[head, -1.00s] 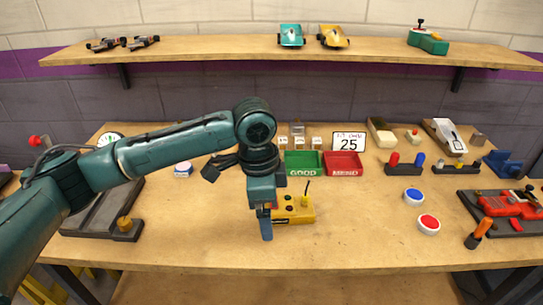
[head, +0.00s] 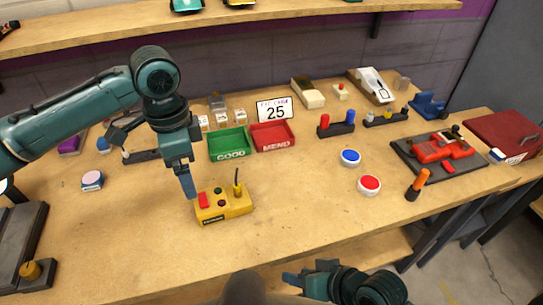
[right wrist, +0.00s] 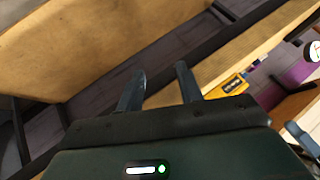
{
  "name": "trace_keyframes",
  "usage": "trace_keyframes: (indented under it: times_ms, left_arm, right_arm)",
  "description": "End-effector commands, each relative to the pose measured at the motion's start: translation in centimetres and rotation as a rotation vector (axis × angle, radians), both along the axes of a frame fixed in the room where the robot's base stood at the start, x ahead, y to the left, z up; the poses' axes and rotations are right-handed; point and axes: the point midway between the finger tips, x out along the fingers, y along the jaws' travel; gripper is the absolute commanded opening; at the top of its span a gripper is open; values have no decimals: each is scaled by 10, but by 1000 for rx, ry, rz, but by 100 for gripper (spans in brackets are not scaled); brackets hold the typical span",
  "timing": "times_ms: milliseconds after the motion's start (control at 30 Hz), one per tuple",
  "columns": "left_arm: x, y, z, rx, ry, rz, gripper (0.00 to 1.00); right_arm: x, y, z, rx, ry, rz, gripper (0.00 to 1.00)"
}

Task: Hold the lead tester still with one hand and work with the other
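The lead tester (head: 225,206) is a yellow box with a red block at its left end, small buttons and a dark upright lead on top. It lies on the wooden table and also shows small in the right wrist view (right wrist: 231,85). My left gripper (head: 188,184) points down at the tester's left end. One blue finger shows; whether it touches or grips the box is hidden. My right gripper (head: 304,274) is low at the table's front edge, apart from the tester. In the right wrist view its two fingers (right wrist: 158,80) are spread and empty.
A green GOOD tray (head: 229,146) and a red MEND tray (head: 272,138) stand behind the tester. A blue button (head: 350,157), a red button (head: 369,184) and an orange-handled tool (head: 418,183) are to the right. The table front between tester and edge is clear.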

Motion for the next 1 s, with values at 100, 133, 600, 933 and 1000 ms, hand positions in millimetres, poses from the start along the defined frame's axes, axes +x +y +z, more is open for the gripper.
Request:
trace_keyframes:
  times_ms: [100, 133, 600, 933, 1000]
  left_arm:
    - [0, 0, 0, 0, 0, 0, 91]
    - [0, 0, 0, 0, 0, 0, 91]
    - [0, 0, 0, 0, 0, 0, 91]
    - [0, 0, 0, 0, 0, 0, 91]
    - [0, 0, -2, 0, 1, 0, 91]
  right_arm:
    - [3, 30, 44, 77, 74, 89, 36]
    - [1, 37, 56, 95, 89, 113, 36]
    - [96, 52, 174, -102, -328, 510, 36]
    - [124, 47, 222, -219, -478, 630, 36]
    - [125, 47, 225, -225, -485, 637, 36]
